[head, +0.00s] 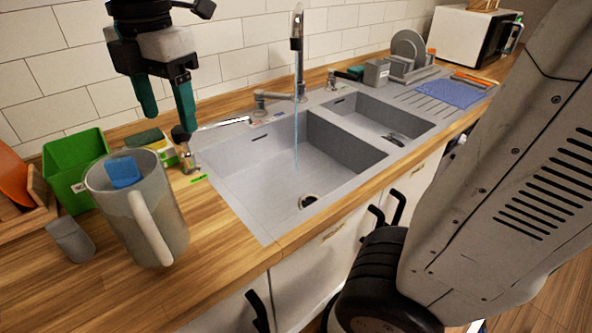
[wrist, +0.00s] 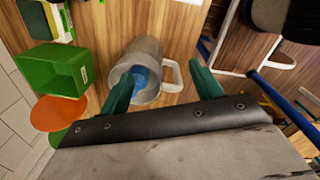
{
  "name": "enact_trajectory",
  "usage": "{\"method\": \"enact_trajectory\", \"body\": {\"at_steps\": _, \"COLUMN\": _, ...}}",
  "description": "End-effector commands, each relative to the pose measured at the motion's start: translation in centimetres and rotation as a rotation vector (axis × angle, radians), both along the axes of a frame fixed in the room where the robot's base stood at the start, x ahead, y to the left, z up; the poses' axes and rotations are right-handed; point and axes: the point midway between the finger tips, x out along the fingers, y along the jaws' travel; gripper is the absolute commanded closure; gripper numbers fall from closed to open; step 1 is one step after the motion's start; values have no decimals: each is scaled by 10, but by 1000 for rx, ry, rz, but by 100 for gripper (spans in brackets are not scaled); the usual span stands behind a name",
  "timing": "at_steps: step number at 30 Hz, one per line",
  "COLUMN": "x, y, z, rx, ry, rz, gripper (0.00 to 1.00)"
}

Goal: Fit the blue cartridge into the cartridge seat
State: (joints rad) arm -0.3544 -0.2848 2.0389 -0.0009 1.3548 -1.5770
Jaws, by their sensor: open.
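A blue block, which looks like the cartridge (head: 122,172), shows in the mouth of a grey pitcher (head: 160,218) on the counter at the left. In the wrist view the blue piece (wrist: 142,77) lies inside the pitcher's opening (wrist: 150,55). I cannot make out a separate cartridge seat; whether the blue piece is seated or loose is unclear. My gripper (head: 167,118) hangs above the counter behind the pitcher, fingers down, open and empty. In the wrist view its green fingers (wrist: 160,76) are spread apart, with the pitcher in view between and beyond them.
A green bin (head: 75,165), a grey cup (head: 72,240) and a sponge (head: 148,138) stand around the pitcher. A double sink (head: 235,195) with a tall faucet (head: 297,45) lies to the right, with water running. The counter strip in front of the sink is clear.

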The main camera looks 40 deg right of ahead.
Motion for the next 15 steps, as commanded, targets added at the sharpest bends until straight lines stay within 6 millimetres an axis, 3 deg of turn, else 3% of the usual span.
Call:
{"method": "enact_trajectory", "body": {"at_steps": 1, "x": -16, "y": -22, "z": -6, "rx": 9, "ry": -10, "rz": -192, "gripper": 35}}
{"method": "enact_trajectory", "body": {"at_steps": 6, "x": -68, "y": -74, "z": -36, "rx": 45, "ry": -29, "rz": -858, "gripper": 35}}
{"method": "enact_trajectory", "body": {"at_steps": 12, "x": -121, "y": -111, "z": -76, "rx": 96, "ry": -44, "rz": -1533, "gripper": 35}}
{"method": "enact_trajectory", "body": {"at_steps": 15, "x": -137, "y": -120, "z": -91, "rx": 115, "ry": -48, "rz": -1754, "gripper": 35}}
